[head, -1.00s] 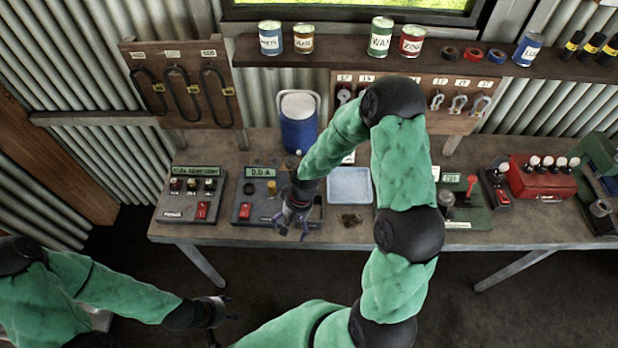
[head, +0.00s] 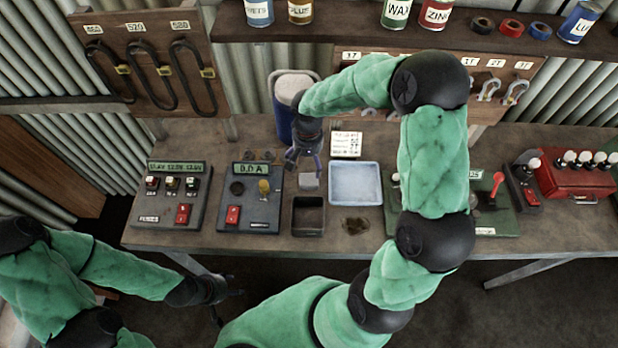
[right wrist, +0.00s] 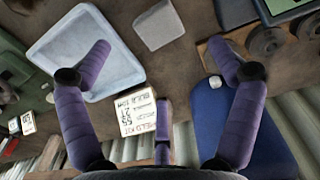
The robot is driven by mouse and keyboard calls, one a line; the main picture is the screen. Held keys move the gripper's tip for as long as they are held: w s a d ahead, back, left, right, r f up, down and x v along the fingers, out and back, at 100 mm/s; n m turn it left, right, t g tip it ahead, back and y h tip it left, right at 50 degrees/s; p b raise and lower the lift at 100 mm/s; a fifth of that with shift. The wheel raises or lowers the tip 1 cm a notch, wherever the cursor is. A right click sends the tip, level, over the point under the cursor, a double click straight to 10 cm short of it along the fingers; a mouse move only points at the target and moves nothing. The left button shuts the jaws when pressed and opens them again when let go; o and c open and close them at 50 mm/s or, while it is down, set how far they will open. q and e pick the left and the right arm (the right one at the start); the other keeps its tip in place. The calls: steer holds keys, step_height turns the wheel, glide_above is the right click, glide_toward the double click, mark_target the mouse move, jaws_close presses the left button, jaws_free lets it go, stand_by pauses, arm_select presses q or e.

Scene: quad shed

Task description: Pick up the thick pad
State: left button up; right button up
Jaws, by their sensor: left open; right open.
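The thick pad seems to be the small light grey block (head: 309,182) lying on the bench behind a small dark tray. It also shows in the right wrist view (right wrist: 158,24), top centre. My right gripper (head: 304,166) is open and empty, pointing down just behind the block in the head view. In the right wrist view its purple fingers (right wrist: 158,48) are spread wide, and the block lies beyond the fingertips, between their lines, untouched. My left gripper (head: 227,304) is open and empty, low in front of the bench.
The dark open tray (head: 308,217) and a pale blue-white tray (head: 355,186) stand close to the block. A blue container (head: 285,120) and a lettered card (head: 346,144) are behind. A D.D.A control box (head: 250,200) stands left. A dark stain (head: 355,226) marks the bench front.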

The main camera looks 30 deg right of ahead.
glide_above(309, 181)
step_height(309, 181, down, 4)
steer(key=shift+w+f, duration=0.25)
steer(key=shift+f, duration=0.85)
steer(key=f, duration=0.4)
steer(key=shift+s+f+b, duration=0.15)
steer(key=shift+s+b, duration=0.05)
steer(key=shift+b, duration=0.1)
steer(key=c, duration=1.1)
